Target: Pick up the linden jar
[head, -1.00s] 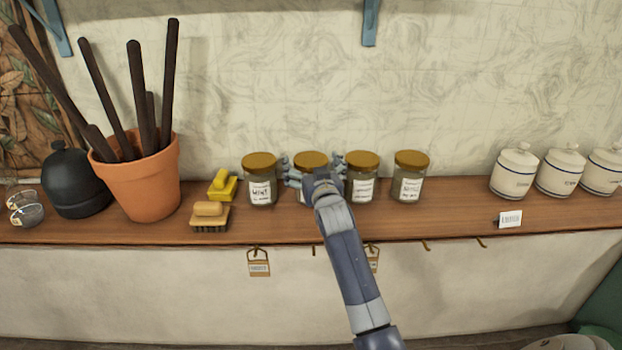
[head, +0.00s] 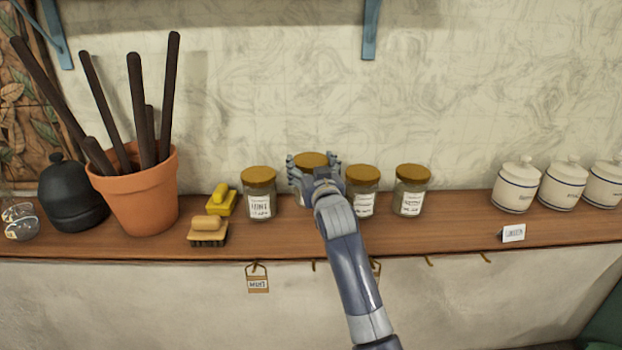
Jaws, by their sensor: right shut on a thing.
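Several glass jars with gold-brown lids and white labels stand in a row on the wooden shelf (head: 400,240). My right gripper (head: 314,172) is shut on the second jar from the left (head: 311,160), with fingers on both sides of it. The lid of this jar sits higher than its neighbours' lids. My gripper and wrist hide its label and base, so I cannot read its name. The left jar (head: 260,193), third jar (head: 361,190) and right jar (head: 411,190) stand on the shelf; their labels are too small to read surely. My left gripper is not in view.
A terracotta pot (head: 140,200) with dark rods, a black vessel (head: 72,195) and yellow brushes (head: 209,230) are at left. White lidded canisters (head: 516,186) and a small card (head: 513,233) are at right. The wall is close behind. Bare shelf lies right of the jars.

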